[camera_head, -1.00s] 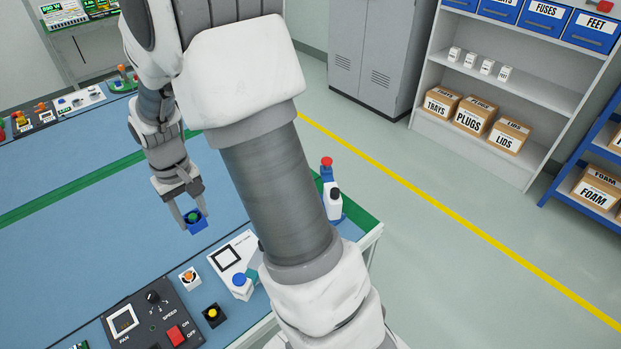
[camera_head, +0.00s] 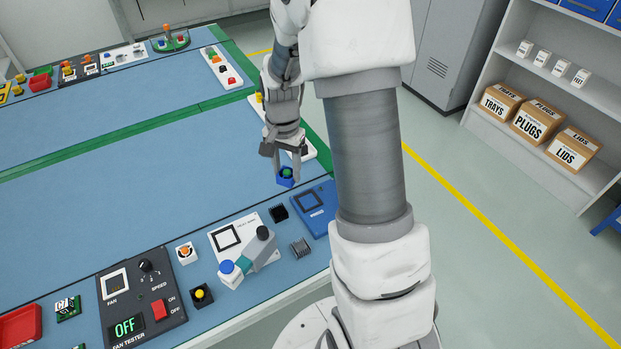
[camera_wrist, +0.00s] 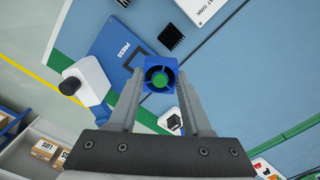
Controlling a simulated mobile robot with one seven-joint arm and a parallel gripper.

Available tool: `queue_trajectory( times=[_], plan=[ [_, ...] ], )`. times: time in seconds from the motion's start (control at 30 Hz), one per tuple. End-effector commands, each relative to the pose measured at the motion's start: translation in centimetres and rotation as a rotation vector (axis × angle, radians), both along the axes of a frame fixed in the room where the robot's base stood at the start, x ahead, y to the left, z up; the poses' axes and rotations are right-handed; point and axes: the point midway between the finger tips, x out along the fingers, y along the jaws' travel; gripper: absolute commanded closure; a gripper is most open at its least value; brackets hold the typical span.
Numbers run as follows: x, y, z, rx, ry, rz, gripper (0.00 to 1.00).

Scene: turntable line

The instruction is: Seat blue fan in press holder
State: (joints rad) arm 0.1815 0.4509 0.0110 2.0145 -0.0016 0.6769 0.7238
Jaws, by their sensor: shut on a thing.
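The blue fan (camera_head: 285,181) with a green hub is between the fingers of my gripper (camera_head: 287,172), which is shut on it. In the wrist view the fan (camera_wrist: 160,66) shows face-on between the two fingertips. It is held above the blue table, apart from the press. The blue press plate (camera_head: 323,209) with a dark square holder lies to the right of and nearer than the fan in the head view. In the wrist view the plate (camera_wrist: 118,48), marked PRESS, is left of the fan, and the fan and gripper cover part of it.
A white-and-black upright part (camera_wrist: 90,78) stands by the press plate. A black heat sink (camera_head: 278,213) and a grey one (camera_head: 300,247) lie near it. A white plate (camera_head: 218,246) with a grey-teal tool and the fan tester (camera_head: 140,300) are further left.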

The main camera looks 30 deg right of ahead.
Motion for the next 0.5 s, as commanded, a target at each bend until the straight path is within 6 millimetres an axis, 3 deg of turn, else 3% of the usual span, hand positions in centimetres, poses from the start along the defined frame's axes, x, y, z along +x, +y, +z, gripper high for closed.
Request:
queue_trajectory(
  times=[0.03, 0.2, 0.5],
  plan=[
    [-0.1, -1.1, -1.2, 0.000, 0.002, -0.110, 1.00],
    [-0.5, -3.7, -3.0, -0.002, 0.001, -0.433, 1.00],
    [-0.8, -5.3, -4.2, -0.005, 0.000, -0.644, 1.00]
  ],
)
